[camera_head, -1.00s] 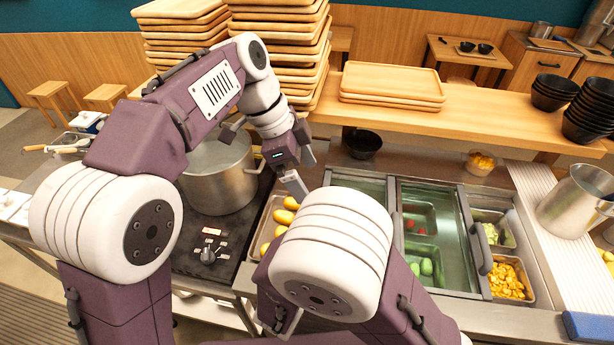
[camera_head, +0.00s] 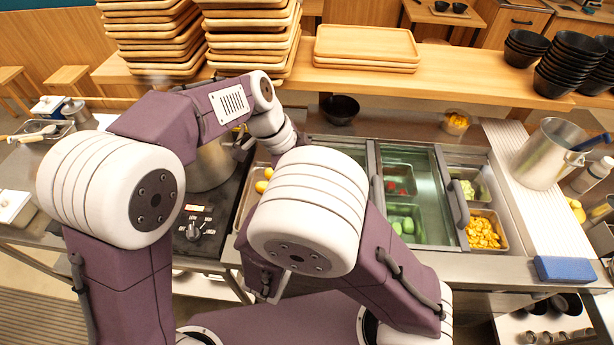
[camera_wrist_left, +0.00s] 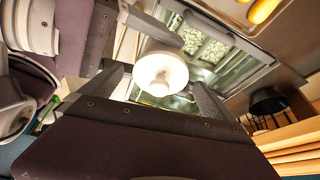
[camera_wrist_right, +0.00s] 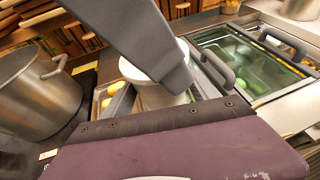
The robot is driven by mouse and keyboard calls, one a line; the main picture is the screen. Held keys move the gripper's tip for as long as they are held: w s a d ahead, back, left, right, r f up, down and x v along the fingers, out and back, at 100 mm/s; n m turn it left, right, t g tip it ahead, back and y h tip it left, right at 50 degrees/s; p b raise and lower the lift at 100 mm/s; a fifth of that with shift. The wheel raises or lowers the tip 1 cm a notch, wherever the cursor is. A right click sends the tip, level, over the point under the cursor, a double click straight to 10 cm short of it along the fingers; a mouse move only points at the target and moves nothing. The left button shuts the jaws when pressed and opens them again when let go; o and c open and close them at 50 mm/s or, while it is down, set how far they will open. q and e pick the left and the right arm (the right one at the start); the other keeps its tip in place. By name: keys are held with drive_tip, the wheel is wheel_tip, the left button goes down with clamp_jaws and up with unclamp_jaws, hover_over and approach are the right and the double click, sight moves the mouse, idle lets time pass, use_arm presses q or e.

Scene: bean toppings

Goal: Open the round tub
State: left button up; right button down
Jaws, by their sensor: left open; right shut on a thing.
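The round white tub (camera_wrist_right: 158,94) is in the right wrist view, between the fingers of my right gripper (camera_wrist_right: 190,72), which is shut on it. In the left wrist view, its round pale top (camera_wrist_left: 163,72) shows close up, just beyond and between the spread fingers of my left gripper (camera_wrist_left: 160,85). The left gripper is open; I cannot tell whether it touches the tub. A grey finger reaches the tub from the upper left there. In the head view the tub and my right gripper are hidden behind my arms.
A steel pot (camera_head: 208,165) stands on the stove at left. The sunken counter with glass-covered bins (camera_head: 410,185) and orange food (camera_head: 484,232) is at right. Stacked wooden trays (camera_head: 366,45) and black bowls (camera_head: 572,65) line the back shelf.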

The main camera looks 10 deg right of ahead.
use_arm(q)
drive_tip(key=c, duration=1.6)
drive_tip(key=shift+o, duration=0.2)
drive_tip(key=shift+r, duration=0.25)
drive_tip(key=shift+r, duration=0.85)
